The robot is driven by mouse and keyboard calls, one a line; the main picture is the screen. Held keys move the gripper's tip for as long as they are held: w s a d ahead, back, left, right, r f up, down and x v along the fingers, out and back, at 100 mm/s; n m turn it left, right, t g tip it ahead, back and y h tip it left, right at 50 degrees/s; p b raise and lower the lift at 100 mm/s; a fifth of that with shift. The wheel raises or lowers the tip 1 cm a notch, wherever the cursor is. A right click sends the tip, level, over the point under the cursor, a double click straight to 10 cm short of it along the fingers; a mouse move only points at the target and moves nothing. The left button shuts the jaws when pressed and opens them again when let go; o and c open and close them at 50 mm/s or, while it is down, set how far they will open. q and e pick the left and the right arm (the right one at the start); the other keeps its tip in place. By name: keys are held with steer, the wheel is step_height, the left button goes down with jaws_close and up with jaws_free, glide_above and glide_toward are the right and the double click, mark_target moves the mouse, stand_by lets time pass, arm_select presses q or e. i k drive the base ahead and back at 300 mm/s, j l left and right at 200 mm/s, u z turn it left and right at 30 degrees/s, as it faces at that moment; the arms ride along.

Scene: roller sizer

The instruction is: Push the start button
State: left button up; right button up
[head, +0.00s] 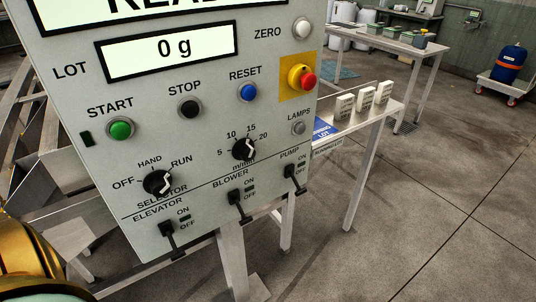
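The green start button (121,129) is on the left side of the grey control panel (205,170), under the label START. A small dark indicator (86,139) is just left of it. The black stop button (190,107) and blue reset button (248,92) are to its right. The selector knob (158,182) is below it, with its pointer toward RUN. A gold and pale rounded part, likely of my own arm, shows at the lower left corner, apart from the button. Neither gripper's fingers are in view.
A red emergency knob (302,77) on a yellow plate, a white zero button (302,29) and three switches labelled elevator (170,238), blower (238,205) and pump (293,178) share the panel. A metal table (372,118) stands behind at right.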

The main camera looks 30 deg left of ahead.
mark_target(119, 130)
steer(key=u, duration=0.45)
steer(key=j+u, duration=0.15)
steer(key=u, duration=0.75)
steer(key=j+u, duration=0.1)
steer(key=u, duration=0.3)
